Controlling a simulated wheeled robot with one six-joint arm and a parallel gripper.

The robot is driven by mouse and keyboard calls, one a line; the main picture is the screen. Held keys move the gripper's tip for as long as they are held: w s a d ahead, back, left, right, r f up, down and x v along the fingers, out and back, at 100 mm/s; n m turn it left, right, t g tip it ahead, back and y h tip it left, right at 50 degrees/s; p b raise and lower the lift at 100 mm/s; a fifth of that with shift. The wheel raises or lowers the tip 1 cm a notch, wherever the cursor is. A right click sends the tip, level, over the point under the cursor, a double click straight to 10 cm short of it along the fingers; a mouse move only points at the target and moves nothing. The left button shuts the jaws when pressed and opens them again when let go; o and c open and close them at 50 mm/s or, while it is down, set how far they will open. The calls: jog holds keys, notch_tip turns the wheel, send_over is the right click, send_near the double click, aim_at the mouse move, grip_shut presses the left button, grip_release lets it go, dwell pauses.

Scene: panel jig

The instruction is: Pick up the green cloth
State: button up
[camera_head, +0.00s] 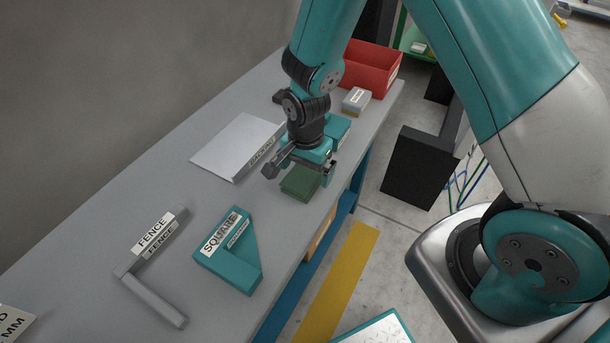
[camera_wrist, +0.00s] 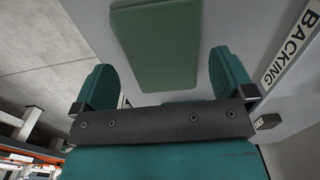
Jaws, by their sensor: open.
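The green cloth (camera_head: 299,184) is a small folded pad lying flat on the grey bench. It also shows at the top of the wrist view (camera_wrist: 155,45), ahead of the fingers and between their lines. My gripper (camera_head: 299,170) is low over the bench, just beside and above the cloth's far side. In the wrist view my gripper (camera_wrist: 160,85) has its two teal fingers wide apart with nothing between them. I cannot tell the exact height gap to the cloth.
A teal square (camera_head: 231,254) and a grey fence (camera_head: 153,254) lie nearer on the bench (camera_head: 100,250). A red bin (camera_head: 370,68) and a small labelled block (camera_head: 356,100) stand at the far end. The bench edge is close right of the cloth.

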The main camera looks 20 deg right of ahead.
aim_at(306, 174)
notch_tip(306, 174, down, 2)
jog(key=shift+f, duration=0.1)
jog(key=c, duration=1)
notch_tip(306, 174, up, 20)
jog(key=shift+r, duration=0.1)
